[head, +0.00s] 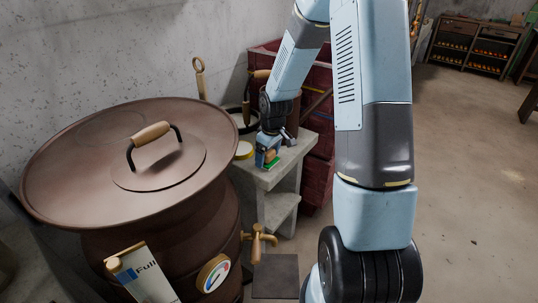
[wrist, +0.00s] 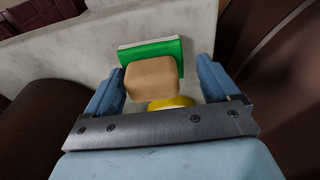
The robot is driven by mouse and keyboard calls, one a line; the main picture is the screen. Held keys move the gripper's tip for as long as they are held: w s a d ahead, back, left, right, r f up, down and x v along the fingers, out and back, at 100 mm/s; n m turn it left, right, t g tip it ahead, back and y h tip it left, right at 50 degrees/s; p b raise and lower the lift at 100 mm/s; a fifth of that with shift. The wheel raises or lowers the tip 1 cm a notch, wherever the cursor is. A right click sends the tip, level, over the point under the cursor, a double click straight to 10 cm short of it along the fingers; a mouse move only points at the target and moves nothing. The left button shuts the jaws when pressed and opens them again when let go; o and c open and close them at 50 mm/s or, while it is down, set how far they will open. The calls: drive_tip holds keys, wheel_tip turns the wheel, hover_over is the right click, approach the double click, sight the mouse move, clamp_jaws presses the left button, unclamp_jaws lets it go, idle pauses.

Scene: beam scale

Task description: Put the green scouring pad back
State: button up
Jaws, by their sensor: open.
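The green scouring pad (wrist: 155,52) rests on the grey stone stand, with a pale edge along its far side. It also shows as a small green strip (head: 271,165) in the head view. A tan rounded block (wrist: 151,78) sits against the pad on the gripper's side; I cannot tell whether the two are joined. My gripper (wrist: 160,84) is open, with one blue finger on each side of the tan block and a gap at both sides. In the head view my gripper (head: 267,158) is low over the stand, partly hiding the block.
The grey stone stand (head: 284,176) has a lower shelf. A large brown lidded barrel (head: 85,140) with a tap (head: 260,240) stands close on the left. Dark red crates (head: 318,85) stand behind. Open floor lies right.

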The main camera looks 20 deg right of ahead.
sight(272, 163)
wheel_tip(272, 163, up, 12)
drive_tip(key=s+d, duration=0.1)
drive_tip(key=s, duration=0.1)
drive_tip(key=s+a+r+m+t+h, duration=0.1)
drive_tip(key=s+r+m+t+h, duration=0.15)
drive_tip(key=s+r, duration=1)
drive_tip(key=s+r+m+t+y, duration=0.1)
drive_tip(key=s+r+m, duration=0.3)
drive_tip(key=s+r, duration=0.4)
drive_tip(key=s+t, duration=0.1)
drive_tip(key=s, duration=0.4)
drive_tip(key=shift+s+d+m, duration=0.2)
drive_tip(key=shift+s+m, duration=0.1)
drive_tip(key=shift+m, duration=0.05)
